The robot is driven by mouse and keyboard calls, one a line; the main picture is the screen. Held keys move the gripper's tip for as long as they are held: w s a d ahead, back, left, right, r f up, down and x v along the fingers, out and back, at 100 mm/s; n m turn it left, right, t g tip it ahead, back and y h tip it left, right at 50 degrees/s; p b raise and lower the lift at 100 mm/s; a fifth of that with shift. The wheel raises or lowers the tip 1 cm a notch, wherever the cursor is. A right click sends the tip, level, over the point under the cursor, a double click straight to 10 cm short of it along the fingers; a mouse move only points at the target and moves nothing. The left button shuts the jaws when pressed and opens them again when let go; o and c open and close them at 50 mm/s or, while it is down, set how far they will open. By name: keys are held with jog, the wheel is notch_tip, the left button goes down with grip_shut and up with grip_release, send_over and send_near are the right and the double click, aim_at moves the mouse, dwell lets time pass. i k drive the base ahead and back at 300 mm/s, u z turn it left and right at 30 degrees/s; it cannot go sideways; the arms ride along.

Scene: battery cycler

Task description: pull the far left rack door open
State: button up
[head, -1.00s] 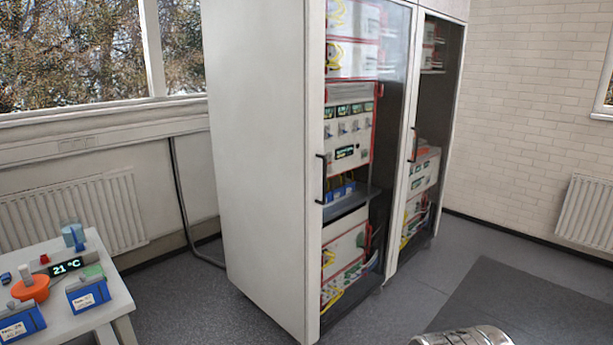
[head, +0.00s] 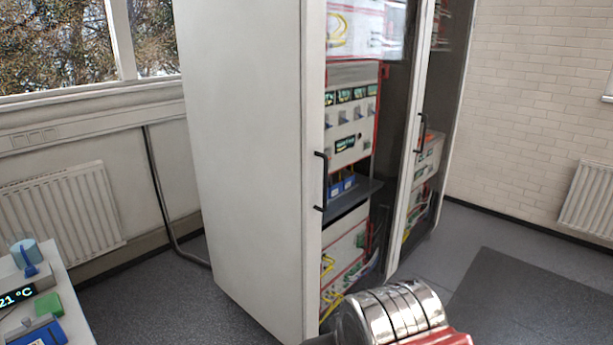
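The rack cabinet (head: 245,150) stands in the middle of the head view, with two glazed doors on its front face. The left door shows a black vertical bar handle (head: 320,182) on its left edge, and this door looks closed. The right door has its own black handle (head: 421,133) and also looks closed. Part of my arm, a shiny metal joint, shows at the bottom, in front of the rack's lower front. My gripper's fingers are not in view.
A white table (head: 60,300) with a display, a blue box and a green block stands at the lower left. A radiator (head: 65,212) and window are behind it. A dark mat (head: 545,300) lies on the open grey floor at right.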

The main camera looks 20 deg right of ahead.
aim_at(315, 194)
jog(key=u, duration=0.15)
jog(key=i, duration=1.2)
jog(key=u, duration=0.2)
